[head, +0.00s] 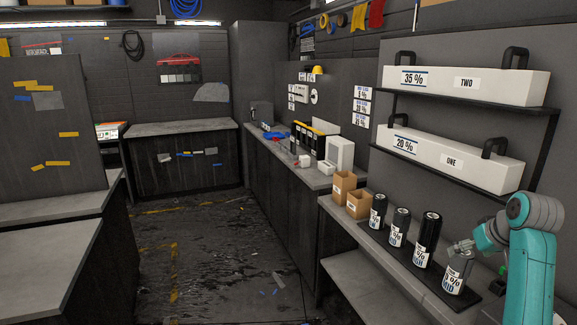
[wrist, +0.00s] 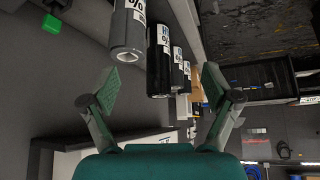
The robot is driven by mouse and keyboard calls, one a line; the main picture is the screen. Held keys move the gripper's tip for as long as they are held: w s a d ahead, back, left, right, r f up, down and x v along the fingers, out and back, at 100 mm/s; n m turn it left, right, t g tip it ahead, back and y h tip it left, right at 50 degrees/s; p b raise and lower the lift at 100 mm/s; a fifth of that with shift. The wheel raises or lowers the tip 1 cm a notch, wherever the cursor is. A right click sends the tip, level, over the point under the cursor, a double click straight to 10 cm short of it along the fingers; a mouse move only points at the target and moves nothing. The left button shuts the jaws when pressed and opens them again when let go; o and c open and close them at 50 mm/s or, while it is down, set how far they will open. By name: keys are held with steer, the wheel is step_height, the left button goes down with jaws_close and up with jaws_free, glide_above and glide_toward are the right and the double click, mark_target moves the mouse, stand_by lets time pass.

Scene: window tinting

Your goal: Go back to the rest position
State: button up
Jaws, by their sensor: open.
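My gripper (wrist: 157,98) is open and empty in the wrist view, its two fingers spread wide. In the head view my teal arm stands at the right, and the gripper (head: 461,247) is at the top of the nearest can, a grey one (head: 456,272). Whether it touches that can is unclear. The grey can (wrist: 127,30) also shows in the wrist view, ahead of the fingers and outside them. Three darker cans stand in a row beyond it: a tall black can (head: 426,240), a middle can (head: 399,228) and a far can (head: 378,212).
The cans stand on a dark mat on the right counter (head: 337,199). Cardboard boxes (head: 359,205) stand behind them. White cases labelled TWO (head: 470,84) and ONE (head: 455,158) sit on wall shelves above. A green block (wrist: 51,24) lies near the grey can. The floor (head: 230,250) is open.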

steer(key=s+a+f+t, duration=0.1)
steer(key=s+a+f, duration=0.25)
steer(key=f, duration=0.55)
steer(key=s+a+f+t, duration=0.1)
steer(key=s+a+f, duration=0.3)
steer(key=f, duration=0.5)
steer(key=s+a+f, duration=0.2)
steer(key=a+f, duration=0.4)
steer(key=f, duration=0.3)
steer(key=s+a+f+t, duration=0.1)
steer(key=s+a+f, duration=0.45)
steer(key=s, duration=0.35)
steer(key=s+a+t+h, duration=0.1)
steer(key=s+a, duration=0.2)
steer(key=s, duration=0.7)
steer(key=s+a+t, duration=0.2)
steer(key=s+a, duration=0.2)
steer(key=s, duration=0.7)
steer(key=s+a+r+t+y, duration=0.1)
steer(key=s+a+r+t, duration=0.1)
steer(key=s+r, duration=1.1)
steer(key=s+a, duration=0.1)
steer(key=s, duration=0.2)
steer(key=shift+s+r+n, duration=0.25)
steer(key=shift+s+n, duration=0.05)
steer(key=shift+s, duration=0.05)
